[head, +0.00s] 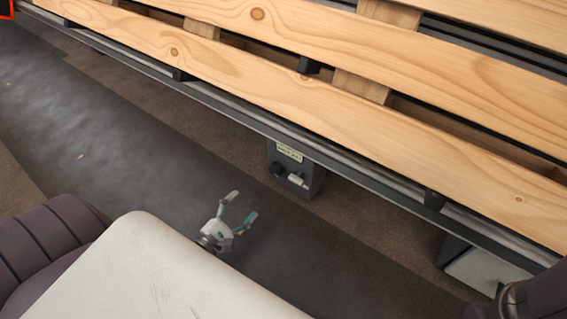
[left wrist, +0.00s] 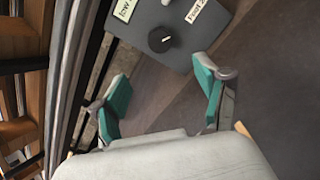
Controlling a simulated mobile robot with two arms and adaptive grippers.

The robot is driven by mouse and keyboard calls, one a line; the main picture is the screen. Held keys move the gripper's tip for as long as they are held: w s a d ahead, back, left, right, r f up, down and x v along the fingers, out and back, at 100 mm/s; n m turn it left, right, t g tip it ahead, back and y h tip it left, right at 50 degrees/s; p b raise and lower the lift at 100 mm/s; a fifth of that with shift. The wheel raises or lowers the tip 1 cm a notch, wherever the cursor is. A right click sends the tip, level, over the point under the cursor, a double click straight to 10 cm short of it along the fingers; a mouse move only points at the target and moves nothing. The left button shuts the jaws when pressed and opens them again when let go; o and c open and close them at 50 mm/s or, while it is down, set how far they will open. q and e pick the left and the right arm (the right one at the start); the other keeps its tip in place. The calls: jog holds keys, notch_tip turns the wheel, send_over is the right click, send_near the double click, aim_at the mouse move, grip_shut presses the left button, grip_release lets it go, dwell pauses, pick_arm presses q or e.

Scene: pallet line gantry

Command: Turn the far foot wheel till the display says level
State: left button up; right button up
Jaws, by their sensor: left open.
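A grey box (head: 310,177) under the pallet frame carries a pale display (head: 289,152), a dark round wheel (head: 277,170) and a small white tag (head: 297,181). In the left wrist view, the wheel (left wrist: 165,38) has a white mark; the display (left wrist: 124,10) seems to read "low", and the tag (left wrist: 197,10) seems to begin with "Front". My left gripper (head: 243,206) is open and empty, short of the box and apart from it. Its teal fingers (left wrist: 162,80) spread on either side below the wheel. My right gripper is not in view.
Wooden pallet boards (head: 350,95) lie over a dark metal rail (head: 225,112) above the box. Another grey box (head: 480,270) sits under the rail at the lower right. The dark floor (head: 130,150) left of the gripper is clear.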

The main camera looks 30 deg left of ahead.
aim_at(273, 172)
pick_arm(q)
jog(key=w+b, duration=0.2)
jog(key=w, duration=0.2)
jog(key=w+b, duration=0.2)
jog(key=w, duration=0.3)
jog(key=w+d+b, duration=0.1)
jog(key=w+b, duration=0.1)
jog(key=w, duration=0.2)
jog(key=shift+w+f, duration=0.2)
jog(key=shift+w+r+b, duration=0.15)
jog(key=shift+w+b, duration=0.15)
jog(key=shift+w, duration=0.2)
jog(key=c, duration=1.2)
jog(key=shift+o, duration=0.2)
